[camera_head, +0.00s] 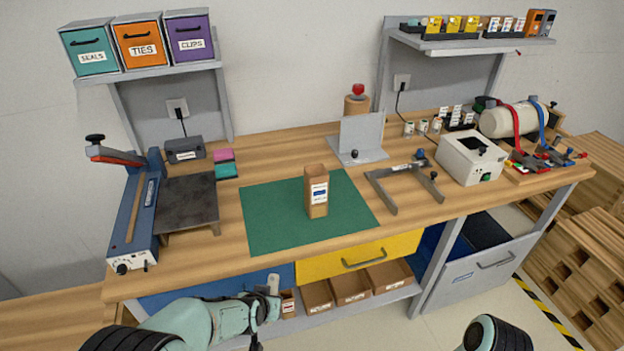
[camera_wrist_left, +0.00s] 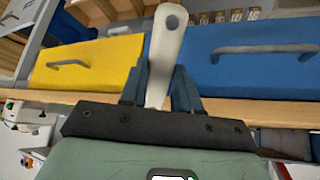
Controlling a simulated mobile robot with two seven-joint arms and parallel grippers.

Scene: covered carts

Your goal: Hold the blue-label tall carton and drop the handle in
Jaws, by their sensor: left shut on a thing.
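The blue-label tall carton (camera_head: 311,207) stands upright on the green mat (camera_head: 270,229), and its top looks open. My left gripper (camera_head: 268,293) is in front of the bench, below the worktop edge and left of the carton. In the left wrist view my left gripper (camera_wrist_left: 160,98) is shut on a pale grey handle (camera_wrist_left: 166,50) with a round hole in its end. The handle sticks out beyond the fingers; its lower part is hidden. The handle is well apart from the carton. Of my right arm only a link shows at the bottom; its gripper is out of view.
A blue sealer (camera_head: 142,215) and dark plate (camera_head: 188,203) stand left of the mat. A grey stand (camera_head: 361,135), a metal frame (camera_head: 388,193) and a white box machine (camera_head: 471,160) stand to its right. The yellow drawer (camera_head: 358,256) is below. The mat around the carton is clear.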

